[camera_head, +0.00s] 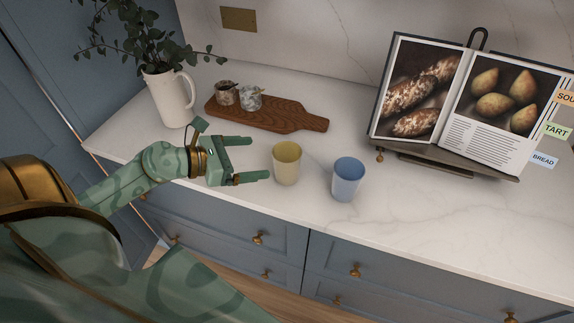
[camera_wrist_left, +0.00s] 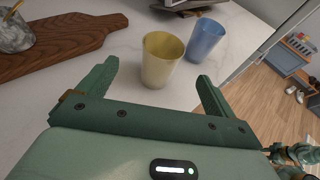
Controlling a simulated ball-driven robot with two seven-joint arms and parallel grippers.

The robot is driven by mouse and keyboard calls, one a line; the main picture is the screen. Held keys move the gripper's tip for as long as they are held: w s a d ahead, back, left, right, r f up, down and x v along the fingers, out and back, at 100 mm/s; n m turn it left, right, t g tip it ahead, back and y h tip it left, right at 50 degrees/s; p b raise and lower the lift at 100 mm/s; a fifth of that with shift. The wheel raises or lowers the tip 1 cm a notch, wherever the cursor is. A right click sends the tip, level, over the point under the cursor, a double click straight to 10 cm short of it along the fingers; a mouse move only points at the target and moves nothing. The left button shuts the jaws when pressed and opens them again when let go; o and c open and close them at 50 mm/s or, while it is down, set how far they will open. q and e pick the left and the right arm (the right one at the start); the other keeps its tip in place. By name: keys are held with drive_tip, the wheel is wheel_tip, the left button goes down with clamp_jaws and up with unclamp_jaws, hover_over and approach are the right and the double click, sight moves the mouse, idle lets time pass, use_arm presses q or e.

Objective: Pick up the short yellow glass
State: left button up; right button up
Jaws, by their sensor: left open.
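The short yellow glass (camera_head: 287,163) stands upright on the white marble counter, near its front edge. My left gripper (camera_head: 257,158) is open and empty just left of the glass, its fingers pointing toward it. In the left wrist view the yellow glass (camera_wrist_left: 161,59) stands ahead of and between the open fingers of my left gripper (camera_wrist_left: 158,82). I see no contact between fingers and glass. My right gripper does not show clearly enough to identify.
A blue glass (camera_head: 347,179) stands close to the right of the yellow one. A wooden board (camera_head: 285,120) with two small jars lies behind. A white pitcher (camera_head: 170,98) with leafy stems stands back left; an open cookbook (camera_head: 497,100) on a stand is back right. The front right counter is clear.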

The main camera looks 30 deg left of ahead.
sight(298, 154)
use_arm(q)
drive_tip(key=x, duration=1)
drive_tip(key=shift+d+r, duration=0.15)
drive_tip(key=c, duration=1.2)
